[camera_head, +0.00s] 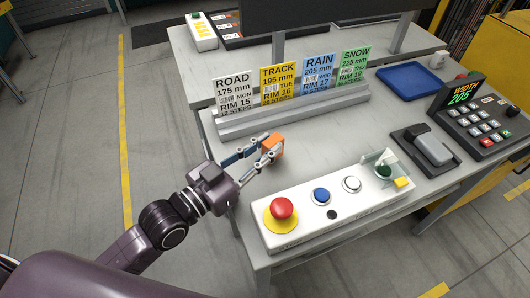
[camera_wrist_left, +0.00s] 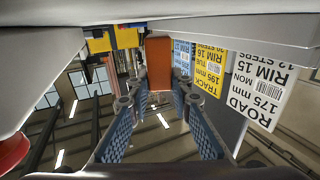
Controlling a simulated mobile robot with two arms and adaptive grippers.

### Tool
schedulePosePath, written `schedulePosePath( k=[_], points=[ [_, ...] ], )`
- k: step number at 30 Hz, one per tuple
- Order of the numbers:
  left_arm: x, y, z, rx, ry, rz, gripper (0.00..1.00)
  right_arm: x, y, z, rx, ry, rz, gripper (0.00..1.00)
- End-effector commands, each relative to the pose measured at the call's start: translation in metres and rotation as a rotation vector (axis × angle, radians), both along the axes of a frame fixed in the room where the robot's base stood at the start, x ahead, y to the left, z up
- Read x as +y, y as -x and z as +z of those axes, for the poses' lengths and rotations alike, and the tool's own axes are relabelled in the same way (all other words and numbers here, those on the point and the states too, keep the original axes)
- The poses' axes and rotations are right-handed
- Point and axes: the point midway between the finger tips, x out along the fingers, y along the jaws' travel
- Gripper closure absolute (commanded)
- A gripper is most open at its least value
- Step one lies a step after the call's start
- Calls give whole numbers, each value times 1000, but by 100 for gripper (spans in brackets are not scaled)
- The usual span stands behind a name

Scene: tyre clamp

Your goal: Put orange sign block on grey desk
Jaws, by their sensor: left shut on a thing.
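The orange sign block (camera_head: 273,145) is at the tips of my left gripper (camera_head: 262,152), near the left part of the grey desk (camera_head: 325,145). The gripper is shut on it. In the left wrist view, the orange block (camera_wrist_left: 158,65) shows between the tips of the two blue-padded fingers (camera_wrist_left: 158,95). That picture is upside down, with the sign print inverted. The block is in front of the sign rack and behind the button panel. I cannot tell whether its underside touches the desk. My right gripper is not in view.
A rack (camera_head: 295,108) holds the ROAD, TRACK, RAIN and SNOW signs behind the block. A white button panel (camera_head: 335,208) with a red button (camera_head: 282,208) lies at the front. A blue tray (camera_head: 408,82) and a keypad (camera_head: 482,125) are at the right. Bare desk lies between rack and panel.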

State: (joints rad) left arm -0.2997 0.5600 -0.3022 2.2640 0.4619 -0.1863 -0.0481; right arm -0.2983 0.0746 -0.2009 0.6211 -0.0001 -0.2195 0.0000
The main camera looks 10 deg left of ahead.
Motion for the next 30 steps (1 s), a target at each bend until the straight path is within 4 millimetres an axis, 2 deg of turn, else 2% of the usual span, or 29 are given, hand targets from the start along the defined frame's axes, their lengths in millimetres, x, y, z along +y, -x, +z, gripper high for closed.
schedulePosePath(
  k=[3, 16, 17, 21, 30],
  points=[
    [0, 0, -15, -1, -1, 0, 100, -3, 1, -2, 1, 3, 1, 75],
    [0, 0, -21, -1, 0, 0, 100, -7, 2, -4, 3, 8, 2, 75],
    [0, 0, -20, 0, 0, 0, 78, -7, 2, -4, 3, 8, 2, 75],
    [0, 0, -20, -1, -1, 0, 63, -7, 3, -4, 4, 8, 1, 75],
    [0, 0, -18, -1, 0, 0, 63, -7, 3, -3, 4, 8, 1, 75]
  ],
)
